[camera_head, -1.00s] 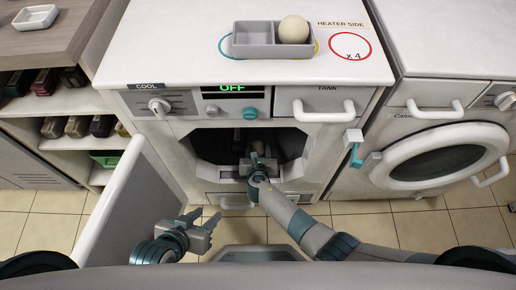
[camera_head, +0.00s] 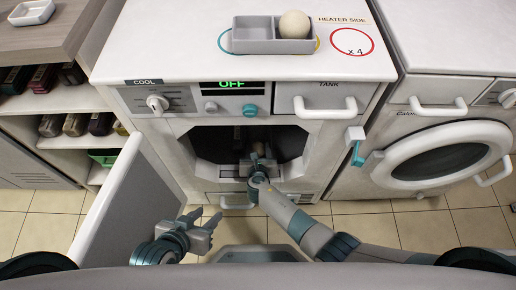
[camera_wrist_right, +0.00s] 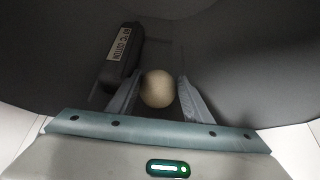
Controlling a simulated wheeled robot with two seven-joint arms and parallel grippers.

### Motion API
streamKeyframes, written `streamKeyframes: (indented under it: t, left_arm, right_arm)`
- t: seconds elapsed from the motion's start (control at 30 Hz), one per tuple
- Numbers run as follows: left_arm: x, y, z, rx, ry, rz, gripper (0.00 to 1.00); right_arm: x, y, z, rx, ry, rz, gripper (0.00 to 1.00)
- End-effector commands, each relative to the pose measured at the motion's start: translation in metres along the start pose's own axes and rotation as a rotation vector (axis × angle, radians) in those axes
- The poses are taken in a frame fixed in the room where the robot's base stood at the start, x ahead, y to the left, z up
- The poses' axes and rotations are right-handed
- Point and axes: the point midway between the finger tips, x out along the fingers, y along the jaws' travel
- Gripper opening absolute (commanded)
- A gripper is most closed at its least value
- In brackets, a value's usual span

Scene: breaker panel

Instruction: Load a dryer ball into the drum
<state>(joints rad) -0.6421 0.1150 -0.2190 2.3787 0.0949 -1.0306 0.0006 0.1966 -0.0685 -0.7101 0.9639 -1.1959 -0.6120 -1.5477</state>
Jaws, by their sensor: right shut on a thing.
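The dryer's drum (camera_head: 212,146) is open at the front, its dark round mouth facing me. My right gripper (camera_head: 257,155) is inside the mouth. In the right wrist view, its two fingers (camera_wrist_right: 159,80) are shut on a pale tan dryer ball (camera_wrist_right: 157,90), against the dark drum interior. Another pale dryer ball (camera_head: 294,24) sits in the right compartment of a grey two-part tray (camera_head: 270,46) on top of the dryer; the left compartment is empty. My left gripper (camera_head: 203,222) is open and empty in front of the dryer, beside the open door (camera_head: 118,205).
In the right wrist view, a dark labelled bar (camera_wrist_right: 121,57) stands out from the drum wall, left of the ball. A second machine with a closed round door (camera_head: 437,160) is at right. Shelves with bottles (camera_head: 75,126) are at left. The dryer display (camera_head: 232,84) reads OFF.

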Motion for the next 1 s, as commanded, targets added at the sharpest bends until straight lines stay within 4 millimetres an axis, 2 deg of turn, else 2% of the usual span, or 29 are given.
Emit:
streamKeyframes:
  t: [0.4,0.43,0.5,0.53,1.0]
  left_arm:
    - [0.0023,-0.0004,0.0019,0.000,0.000,0.000,0.37]
    - [0.0023,-0.0004,0.0019,0.000,0.000,0.000,0.37]
    - [0.0023,-0.0004,0.0019,0.000,0.000,0.000,0.37]
    - [0.0023,-0.0004,0.0019,0.000,0.000,0.000,0.37]
    - [-0.0014,0.0003,-0.0012,0.000,0.000,0.000,0.37]
  right_arm:
    - [0.0018,-0.0002,-0.0029,0.000,0.000,0.000,0.24]
    - [0.0018,-0.0002,-0.0029,0.000,0.000,0.000,0.48]
    - [0.0018,-0.0002,-0.0029,0.000,0.000,0.000,0.65]
    - [0.0018,-0.0002,-0.0029,0.000,0.000,0.000,0.68]
    - [-0.0034,-0.0002,-0.0021,0.000,0.000,0.000,0.68]
